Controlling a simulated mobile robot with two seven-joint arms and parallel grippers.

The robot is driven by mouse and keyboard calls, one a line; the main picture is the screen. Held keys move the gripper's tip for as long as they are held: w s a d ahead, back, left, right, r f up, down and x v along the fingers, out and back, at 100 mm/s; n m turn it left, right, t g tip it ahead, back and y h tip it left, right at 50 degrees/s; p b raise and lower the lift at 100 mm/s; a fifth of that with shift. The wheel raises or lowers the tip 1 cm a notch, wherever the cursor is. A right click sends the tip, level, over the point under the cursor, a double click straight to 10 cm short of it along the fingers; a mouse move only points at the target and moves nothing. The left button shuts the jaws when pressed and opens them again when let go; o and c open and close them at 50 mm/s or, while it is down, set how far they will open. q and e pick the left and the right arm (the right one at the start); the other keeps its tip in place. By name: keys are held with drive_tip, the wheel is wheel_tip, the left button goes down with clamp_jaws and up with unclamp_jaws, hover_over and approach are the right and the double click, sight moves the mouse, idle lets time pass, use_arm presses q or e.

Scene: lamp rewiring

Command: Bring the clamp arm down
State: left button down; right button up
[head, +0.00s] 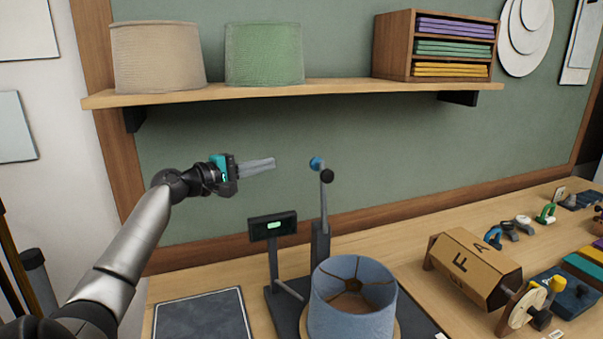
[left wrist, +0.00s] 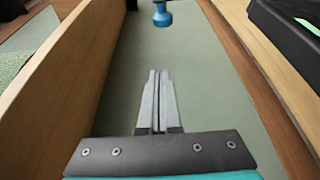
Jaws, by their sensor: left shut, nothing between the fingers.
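The clamp arm (head: 324,205) stands upright on the grey clamp stand, with a blue knob (head: 316,163) and a dark round pad (head: 327,176) at its top. The blue knob also shows at the top of the left wrist view (left wrist: 162,14). My left gripper (head: 273,163) is shut and empty, to the left of the blue knob and apart from it. It also shows shut in the left wrist view (left wrist: 160,75). A blue lampshade (head: 345,318) sits on a round wooden base in front of the clamp arm. My right gripper is not in view.
A small display (head: 272,226) with a green screen stands left of the clamp arm. A wooden shelf (head: 300,89) with two lampshades and a rack runs above. A dark mat (head: 200,318) lies at left, and a cardboard drum (head: 470,268) stands at right.

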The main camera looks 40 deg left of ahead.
use_arm(q)
drive_tip(key=shift+f, duration=0.2)
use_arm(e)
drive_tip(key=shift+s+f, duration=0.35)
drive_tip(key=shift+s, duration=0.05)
use_arm(q)
drive_tip(key=shift+w, duration=0.15)
drive_tip(key=w+d+p, duration=0.2)
drive_tip(key=w+d, duration=0.2)
drive_tip(key=w, duration=0.4)
drive_tip(key=shift+d+p, duration=0.3)
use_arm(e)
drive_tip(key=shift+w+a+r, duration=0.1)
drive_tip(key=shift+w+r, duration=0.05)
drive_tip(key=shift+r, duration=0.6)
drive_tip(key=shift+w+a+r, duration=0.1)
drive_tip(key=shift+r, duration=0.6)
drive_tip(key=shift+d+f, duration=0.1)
